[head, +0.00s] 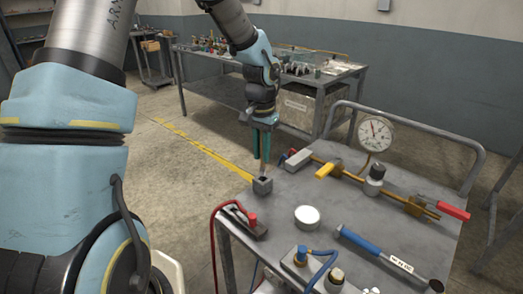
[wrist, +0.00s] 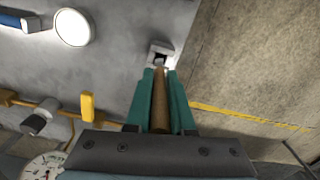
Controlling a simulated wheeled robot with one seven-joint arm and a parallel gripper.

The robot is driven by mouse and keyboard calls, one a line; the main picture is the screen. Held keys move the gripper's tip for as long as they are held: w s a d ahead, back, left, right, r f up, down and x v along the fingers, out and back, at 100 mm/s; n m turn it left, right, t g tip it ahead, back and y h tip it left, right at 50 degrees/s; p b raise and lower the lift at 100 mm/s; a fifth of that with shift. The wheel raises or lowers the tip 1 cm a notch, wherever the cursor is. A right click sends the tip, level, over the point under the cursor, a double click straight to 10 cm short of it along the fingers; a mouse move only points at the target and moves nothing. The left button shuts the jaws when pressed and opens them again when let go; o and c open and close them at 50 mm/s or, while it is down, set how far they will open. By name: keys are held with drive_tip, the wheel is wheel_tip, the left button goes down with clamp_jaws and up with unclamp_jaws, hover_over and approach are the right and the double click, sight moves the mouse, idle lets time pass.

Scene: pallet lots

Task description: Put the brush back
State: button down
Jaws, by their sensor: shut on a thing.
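The brush (wrist: 160,100) has a brown, wood-coloured handle between the teal fingers in the wrist view. In the head view a short length of the brush (head: 263,171) shows below the fingertips. A small grey square holder (head: 262,186) with a dark opening stands directly below it, and also shows in the wrist view (wrist: 161,48). The brush's far end is at the holder's opening; I cannot tell how far inside it is.
A cluttered workbench (head: 215,60) stands behind.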

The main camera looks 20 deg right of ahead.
drive_tip(key=shift+f+b, duration=0.4)
drive_tip(key=shift+f, duration=0.2)
drive_tip(key=c, duration=0.8)
unclamp_jaws()
drive_tip(key=shift+r, duration=0.1)
wheel_tip(320, 180, up, 12)
drive_tip(key=shift+b, duration=0.45)
drive_tip(key=s+a+f+n, duration=0.2)
drive_tip(key=a+n, duration=0.1)
drive_tip(key=a, duration=0.6)
drive_tip(key=s+a+f+n+t, duration=0.1)
drive_tip(key=s+a+f+n, duration=0.1)
drive_tip(key=a, duration=0.7)
drive_tip(key=s+a+f+n, duration=0.2)
drive_tip(key=a+n, duration=0.2)
drive_tip(key=a, duration=0.5)
drive_tip(key=shift+s+a+f+t, duration=0.2)
drive_tip(key=shift+s+a+t, duration=0.05)
drive_tip(key=shift+a+t, duration=0.1)
